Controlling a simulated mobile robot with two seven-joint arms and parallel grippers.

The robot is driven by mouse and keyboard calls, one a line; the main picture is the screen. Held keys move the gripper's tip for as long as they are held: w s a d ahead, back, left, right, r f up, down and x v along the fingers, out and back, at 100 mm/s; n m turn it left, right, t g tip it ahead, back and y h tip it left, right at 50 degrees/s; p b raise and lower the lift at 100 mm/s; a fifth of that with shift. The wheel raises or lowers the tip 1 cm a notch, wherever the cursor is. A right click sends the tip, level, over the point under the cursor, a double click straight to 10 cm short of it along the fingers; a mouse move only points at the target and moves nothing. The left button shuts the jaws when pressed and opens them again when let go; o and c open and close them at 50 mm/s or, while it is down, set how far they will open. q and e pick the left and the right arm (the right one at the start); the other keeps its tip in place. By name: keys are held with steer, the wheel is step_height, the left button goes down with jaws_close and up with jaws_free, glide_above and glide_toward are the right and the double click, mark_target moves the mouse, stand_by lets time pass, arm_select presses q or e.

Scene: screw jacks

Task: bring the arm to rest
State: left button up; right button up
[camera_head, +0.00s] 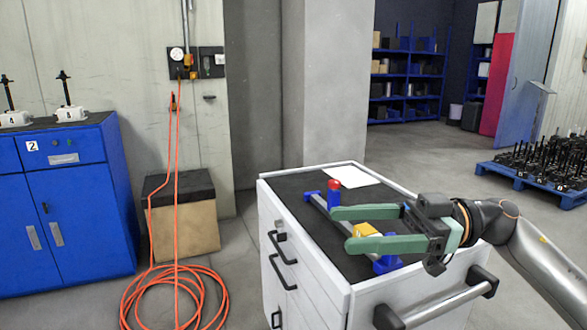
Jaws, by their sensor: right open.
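My right gripper (355,229) reaches in from the right over the top of a white drawer cart (320,268). Its two green fingers are spread apart and point left. A yellow block (366,230) shows between the fingers in the picture; I cannot tell whether it touches them. A blue and grey fixture with a bar (318,202) lies on the cart's dark top, partly hidden by the gripper. A red-topped blue post (333,190) stands at its far end. My left gripper is not in view.
A white sheet (349,176) lies on the cart's far side. A blue cabinet (75,205) with two screw jacks stands left. A coiled orange hose (175,297) lies on the floor beside a box (183,222). A blue pallet (540,176) with many dark parts stands right.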

steer(key=w+a+f+m+t, duration=0.1)
steer(key=w+f+m+t, duration=0.2)
steer(key=f+m+t, duration=0.4)
steer(key=w+a+f+m+t, duration=0.1)
steer(key=w+f+m+t, duration=0.25)
steer(key=f+t, duration=0.45)
steer(key=s+d+f+m+t+h, duration=0.25)
steer(key=f+m+t+h, duration=0.25)
steer(key=f+m+h, duration=0.5)
steer(key=s+d+f+n+g+h, duration=0.2)
steer(key=s+f+g+h, duration=0.15)
steer(key=s+f, duration=0.7)
steer(key=s+d+f+n+g+h, duration=0.1)
steer(key=s+d+f+g+h, duration=0.15)
steer(key=s+f+g, duration=0.75)
arm_select(q)
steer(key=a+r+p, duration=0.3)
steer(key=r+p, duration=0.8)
steer(key=p, duration=0.4)
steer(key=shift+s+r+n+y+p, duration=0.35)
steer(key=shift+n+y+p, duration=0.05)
arm_select(e)
steer(key=w+d+r+t, duration=0.1)
steer(key=d+r+t, duration=0.2)
steer(key=r+t, duration=0.2)
step_height(320, 180, up, 3)
steer(key=shift+w+d+f, duration=0.15)
steer(key=shift+d, duration=0.05)
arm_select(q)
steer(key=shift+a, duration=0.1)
